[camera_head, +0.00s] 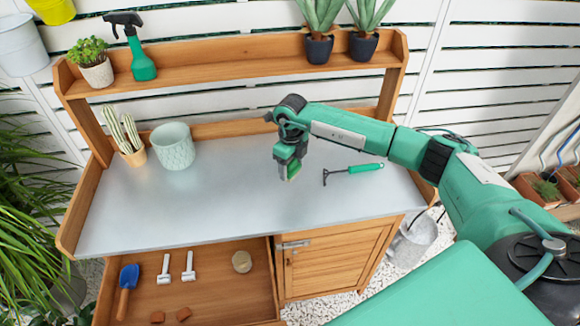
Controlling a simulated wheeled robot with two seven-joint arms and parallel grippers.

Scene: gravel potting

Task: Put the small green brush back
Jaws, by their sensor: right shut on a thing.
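My right gripper (289,166) is over the middle of the grey worktop, pointing down, and is shut on the small green brush (290,176). Only a little of the brush shows at the fingertips, with the rest hidden by the gripper. I cannot tell whether the brush touches the worktop. The open wooden drawer (226,304) is below the worktop at the left. My left gripper is out of view.
A green-handled hand rake (352,172) lies right of the gripper. A pale green pot (172,148) and a potted cactus (130,150) stand at the left. The drawer holds a blue trowel (128,280), two white tools, a round tan item (242,261) and brown pieces. The worktop's front is clear.

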